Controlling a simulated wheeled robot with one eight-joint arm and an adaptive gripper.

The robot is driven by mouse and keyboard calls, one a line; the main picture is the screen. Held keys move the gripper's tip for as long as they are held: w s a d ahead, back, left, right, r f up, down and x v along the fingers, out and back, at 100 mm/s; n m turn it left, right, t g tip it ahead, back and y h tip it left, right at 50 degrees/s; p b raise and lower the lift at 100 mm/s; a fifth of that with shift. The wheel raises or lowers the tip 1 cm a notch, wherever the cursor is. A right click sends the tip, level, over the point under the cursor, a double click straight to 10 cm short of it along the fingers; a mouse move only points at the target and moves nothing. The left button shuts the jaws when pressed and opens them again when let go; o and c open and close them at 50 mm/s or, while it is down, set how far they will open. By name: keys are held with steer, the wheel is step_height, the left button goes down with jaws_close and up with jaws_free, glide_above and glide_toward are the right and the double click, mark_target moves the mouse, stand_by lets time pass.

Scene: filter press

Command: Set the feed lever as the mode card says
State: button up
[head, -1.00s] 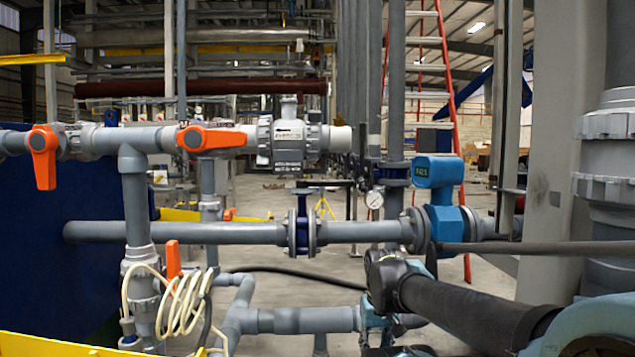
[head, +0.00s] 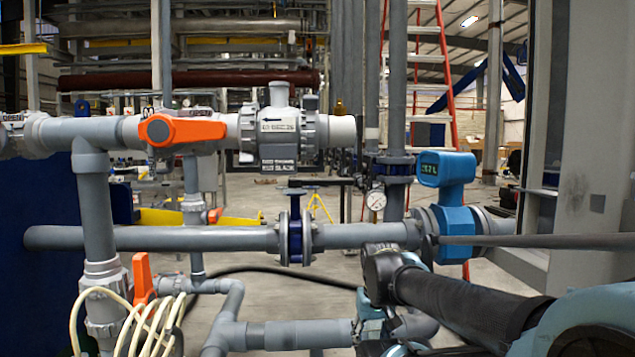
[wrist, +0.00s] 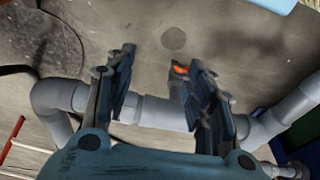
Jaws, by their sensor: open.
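An orange lever (head: 182,130) lies level across the valve on the upper grey pipe at left in the head view. A second orange lever (head: 143,278) stands upright on the lower left pipe. I cannot tell which is the feed lever. No mode card can be made out. My gripper (wrist: 160,75) is open and empty in the wrist view, its two fingers pointing over a grey pipe and the concrete floor. A small orange part (wrist: 180,69) shows beyond, near the right finger. In the head view my gripper is low, right of both levers and apart from them.
A check valve (head: 280,130) with a printed label sits right of the upper lever. A blue flow meter (head: 447,170) and a pressure gauge (head: 376,200) stand at centre right. A pale coiled hose (head: 150,325) hangs at lower left. A grey column (head: 600,120) stands at right.

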mark_target(347, 184)
steer(key=w+a+r+m+t+y, duration=0.45)
steer(key=w+a+r+y, duration=0.35)
steer(key=w+a+r, duration=0.4)
steer(key=w+d+r+m+t+y, duration=0.1)
steer(key=w+d+r+m+t, duration=0.45)
steer(key=r, duration=0.55)
steer(key=w+d+r+m+t, duration=0.3)
steer(key=w+d+r+t, duration=0.4)
steer(key=r, duration=0.4)
steer(key=shift+g, duration=0.3)
steer(key=shift+d+x, duration=0.15)
steer(key=shift+x, duration=1.95)
steer(key=shift+d+x, duration=0.1)
steer(key=shift+x, duration=1.95)
steer(key=shift+w+f, duration=0.1)
steer(key=c, duration=0.9)
